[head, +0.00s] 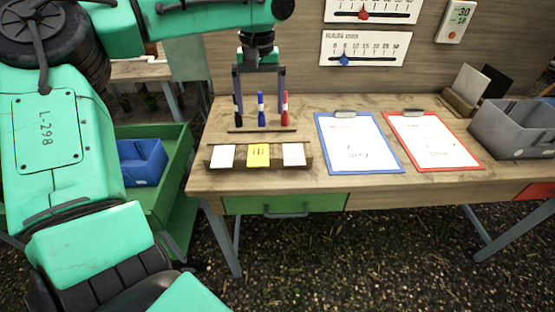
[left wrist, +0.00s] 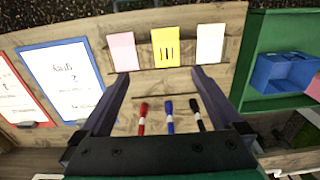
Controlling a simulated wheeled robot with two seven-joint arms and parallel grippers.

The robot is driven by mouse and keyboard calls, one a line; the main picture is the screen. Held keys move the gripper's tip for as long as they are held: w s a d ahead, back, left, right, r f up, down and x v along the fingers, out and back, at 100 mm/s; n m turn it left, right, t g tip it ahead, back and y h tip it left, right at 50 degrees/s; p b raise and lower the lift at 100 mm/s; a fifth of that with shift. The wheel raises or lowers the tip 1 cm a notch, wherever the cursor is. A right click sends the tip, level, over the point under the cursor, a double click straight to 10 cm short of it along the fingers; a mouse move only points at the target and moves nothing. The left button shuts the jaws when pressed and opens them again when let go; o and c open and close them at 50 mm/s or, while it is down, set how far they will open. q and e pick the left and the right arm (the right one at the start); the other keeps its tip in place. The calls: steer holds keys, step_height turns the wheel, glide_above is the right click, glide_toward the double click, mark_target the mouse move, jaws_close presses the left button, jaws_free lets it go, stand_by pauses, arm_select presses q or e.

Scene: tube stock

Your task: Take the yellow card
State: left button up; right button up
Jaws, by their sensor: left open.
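The yellow card (head: 258,155) with short black marks stands between a white card (head: 222,156) and a pale pink card (head: 293,154) in a wooden holder (head: 216,137) on the desk. In the left wrist view the yellow card (left wrist: 165,48) is at the top middle, ahead of the fingertips. My left gripper (head: 260,112) is open and empty, pointing down above the rear of the holder, behind the cards. Its fingers (left wrist: 162,73) spread to either side of the marker row. My right gripper is not in view.
Blue (head: 322,150) and red (head: 398,151) clipboards lie to the right. A grey bin (head: 515,140) sits at the far right.

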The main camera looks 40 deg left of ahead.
mark_target(258, 154)
arm_select(q)
steer(key=f, duration=0.4)
steer(key=a+f+p, duration=0.1)
steer(key=f, duration=0.4)
steer(key=a+f, duration=0.1)
steer(key=f, duration=0.4)
steer(key=shift+s+f, duration=0.15)
steer(key=shift+f, duration=0.1)
steer(key=shift+d, duration=0.1)
steer(key=c, duration=1.2)
